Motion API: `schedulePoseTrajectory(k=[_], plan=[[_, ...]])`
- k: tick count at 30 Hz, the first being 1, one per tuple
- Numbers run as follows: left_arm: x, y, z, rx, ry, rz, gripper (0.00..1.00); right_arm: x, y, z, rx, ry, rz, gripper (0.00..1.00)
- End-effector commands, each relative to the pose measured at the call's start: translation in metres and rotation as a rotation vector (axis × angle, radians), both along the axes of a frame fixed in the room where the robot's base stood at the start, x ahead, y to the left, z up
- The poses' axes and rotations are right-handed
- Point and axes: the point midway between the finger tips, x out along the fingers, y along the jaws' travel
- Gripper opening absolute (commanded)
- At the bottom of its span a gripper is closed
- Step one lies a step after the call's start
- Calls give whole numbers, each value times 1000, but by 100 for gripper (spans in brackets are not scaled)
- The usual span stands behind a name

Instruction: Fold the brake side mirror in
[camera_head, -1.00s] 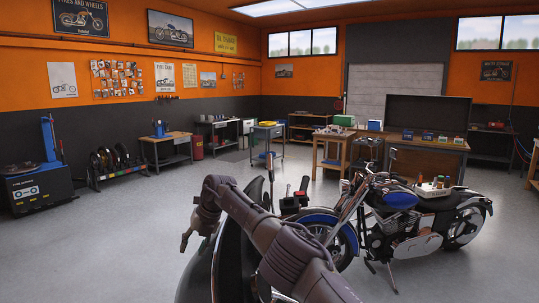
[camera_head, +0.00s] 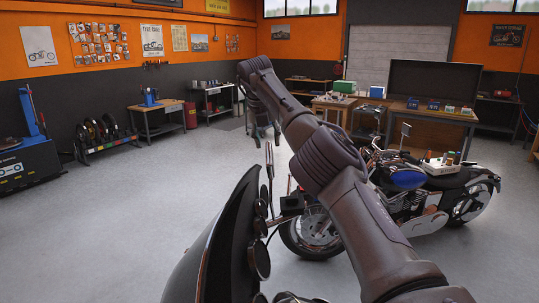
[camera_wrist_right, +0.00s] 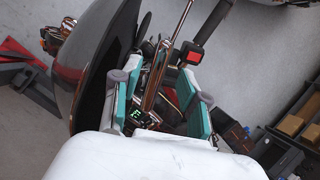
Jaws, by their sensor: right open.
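The motorcycle in front of me shows its dark windscreen or fairing (camera_head: 215,240) in the head view. A slim upright part, likely the brake side mirror seen edge-on (camera_head: 269,165), rises beside it. In the right wrist view the thin brownish mirror part (camera_wrist_right: 163,62) runs up between the fingers. My right gripper (camera_wrist_right: 158,95) is open, with teal pads on either side of that part; I cannot tell whether they touch it. In the head view my right gripper (camera_head: 264,128) hangs just above the mirror, partly hidden by my arm. My left gripper is not in view.
A black switch box with a red button (camera_wrist_right: 190,54) sits close to the right finger. The dark fairing (camera_wrist_right: 103,60) is close to the left finger. A second, blue motorcycle (camera_head: 408,178) stands behind to the right.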

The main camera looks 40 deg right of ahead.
Motion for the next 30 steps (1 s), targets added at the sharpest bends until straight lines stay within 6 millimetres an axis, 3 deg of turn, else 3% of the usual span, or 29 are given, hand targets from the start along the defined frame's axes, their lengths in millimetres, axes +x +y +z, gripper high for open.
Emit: schedulePoseTrajectory(k=[6, 10, 23, 30], plan=[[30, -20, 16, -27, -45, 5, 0, 8, -14, -38, 2, 3, 1, 44], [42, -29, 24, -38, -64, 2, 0, 12, -20, -52, 3, 1, 1, 44], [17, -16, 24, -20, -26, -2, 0, 14, -23, -64, 1, -1, 2, 44], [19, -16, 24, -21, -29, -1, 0, 14, -23, -63, 1, -2, 2, 5]])
